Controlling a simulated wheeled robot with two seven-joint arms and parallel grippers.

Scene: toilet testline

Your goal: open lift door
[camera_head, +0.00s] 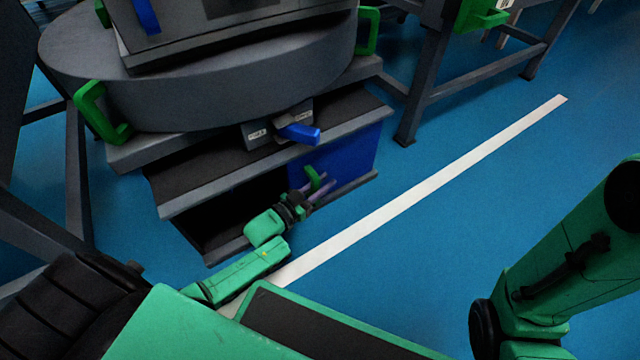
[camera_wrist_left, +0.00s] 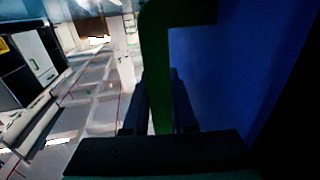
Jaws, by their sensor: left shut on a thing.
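The lift door is a blue panel (camera_head: 352,152) in the right part of the low cabinet front under the round grey machine. A dark open space (camera_head: 240,208) shows to its left. A green handle (camera_head: 313,177) sits on the door. My left gripper (camera_head: 322,188) is at this handle, shut on it. In the left wrist view the green handle (camera_wrist_left: 157,62) passes between the two dark fingers (camera_wrist_left: 160,108), with the blue door (camera_wrist_left: 222,75) beside it on the right. My right gripper is out of view; only part of my right arm shows at the right.
A blue lever (camera_head: 299,132) sticks out above the door. Green handles (camera_head: 98,112) are fixed to the round machine (camera_head: 230,75). A grey table frame (camera_head: 470,75) stands at the upper right. The blue floor with a white line (camera_head: 430,185) is clear to the right.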

